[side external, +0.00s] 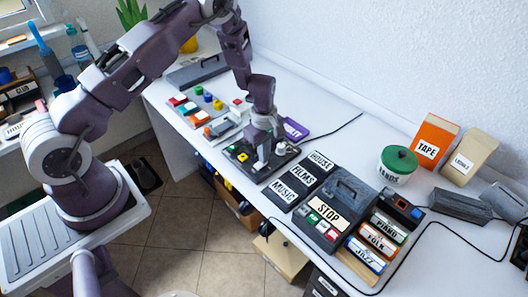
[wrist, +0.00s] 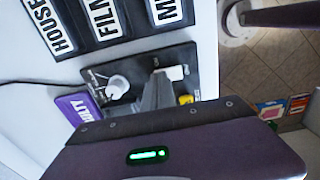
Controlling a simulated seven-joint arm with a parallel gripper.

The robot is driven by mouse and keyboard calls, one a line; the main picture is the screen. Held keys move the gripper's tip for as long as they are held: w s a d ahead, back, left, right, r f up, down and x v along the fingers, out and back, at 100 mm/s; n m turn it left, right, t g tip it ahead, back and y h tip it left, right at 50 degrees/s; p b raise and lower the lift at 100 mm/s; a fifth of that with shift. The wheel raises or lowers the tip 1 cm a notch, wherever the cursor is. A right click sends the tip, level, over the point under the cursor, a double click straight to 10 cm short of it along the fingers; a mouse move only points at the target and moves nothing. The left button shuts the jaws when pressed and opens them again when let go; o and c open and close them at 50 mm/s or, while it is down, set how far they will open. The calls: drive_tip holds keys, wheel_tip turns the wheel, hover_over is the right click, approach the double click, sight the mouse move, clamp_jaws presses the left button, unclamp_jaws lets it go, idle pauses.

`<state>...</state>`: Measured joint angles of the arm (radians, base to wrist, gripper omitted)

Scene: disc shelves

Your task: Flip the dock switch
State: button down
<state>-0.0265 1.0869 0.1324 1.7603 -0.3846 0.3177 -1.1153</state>
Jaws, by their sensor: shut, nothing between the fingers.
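A dark panel (side external: 236,153) lies on the white table below my gripper. It also shows in the wrist view (wrist: 207,62) with a round white knob (wrist: 118,86), a small white switch-like piece (wrist: 177,73) and a yellow button (wrist: 186,99). I cannot read a dock label on it. My gripper (side external: 261,163) points down over the panel, its fingers shut and empty. In the wrist view the grey fingers (wrist: 157,88) are between the knob and the white piece, close to the latter. Whether they touch it I cannot tell. The fingers and wrist hide part of the panel.
Black cases marked HOUSE (side external: 320,160), FILMS (side external: 302,175) and MUSIC (side external: 284,190) lie right of the panel. A STOP box (side external: 344,188) stands beyond them. A purple labelled piece (side external: 295,129) and a cable lie behind. A board of coloured blocks (side external: 190,112) is to the left.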

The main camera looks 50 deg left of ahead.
sight(260, 164)
drive_tip(key=shift+f, duration=0.25)
drive_tip(key=shift+s+r, duration=0.3)
drive_tip(key=shift+s, duration=0.45)
wheel_tip(260, 164, up, 14)
idle(0.4)
